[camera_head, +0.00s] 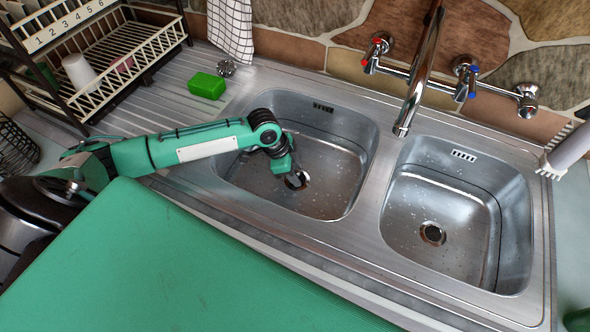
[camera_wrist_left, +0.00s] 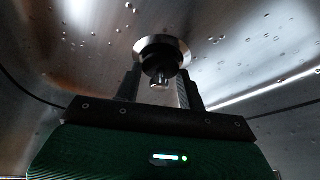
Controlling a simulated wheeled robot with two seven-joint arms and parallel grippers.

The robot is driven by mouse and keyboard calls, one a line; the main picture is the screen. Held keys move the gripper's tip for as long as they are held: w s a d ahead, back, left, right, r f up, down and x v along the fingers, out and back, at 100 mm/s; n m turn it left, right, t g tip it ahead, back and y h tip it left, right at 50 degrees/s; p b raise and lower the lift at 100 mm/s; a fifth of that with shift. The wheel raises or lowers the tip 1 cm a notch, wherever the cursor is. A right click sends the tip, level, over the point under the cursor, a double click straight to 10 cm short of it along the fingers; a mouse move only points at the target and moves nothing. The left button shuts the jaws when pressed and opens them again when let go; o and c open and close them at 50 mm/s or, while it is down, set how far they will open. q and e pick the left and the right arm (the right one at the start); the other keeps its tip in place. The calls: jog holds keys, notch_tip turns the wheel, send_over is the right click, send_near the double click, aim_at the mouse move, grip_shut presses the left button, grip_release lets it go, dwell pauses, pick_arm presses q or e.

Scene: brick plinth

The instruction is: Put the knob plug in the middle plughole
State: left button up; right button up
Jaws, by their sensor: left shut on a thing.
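My left gripper (camera_head: 289,168) reaches down into the left bowl (camera_head: 335,185), its tips at that bowl's plughole (camera_head: 299,182). In the left wrist view, the gripper's fingers (camera_wrist_left: 160,88) are shut on the knob plug (camera_wrist_left: 160,70), a dark round piece with a small shiny metal knob. A silver ring shows right behind the plug. Whether the plug is seated or just above the hole I cannot tell. In the head view the plug is mostly hidden by the gripper. The right bowl's plughole (camera_head: 432,233) is uncovered. My right gripper is not in view.
The tap spout (camera_head: 405,120) hangs over the divider between the bowls. A green sponge (camera_head: 207,86) and a small silver fitting (camera_head: 227,68) lie on the drainer. A dish rack (camera_head: 130,50) stands at the left; a brush (camera_head: 565,155) is at the right.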

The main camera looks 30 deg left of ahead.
pick_arm(q)
jog(key=shift+f, duration=0.35)
dwell(0.8)
jog(key=o, duration=1)
jog(key=shift+o, duration=0.2)
jog(key=v, duration=1.3)
jog(key=shift+r, duration=0.4)
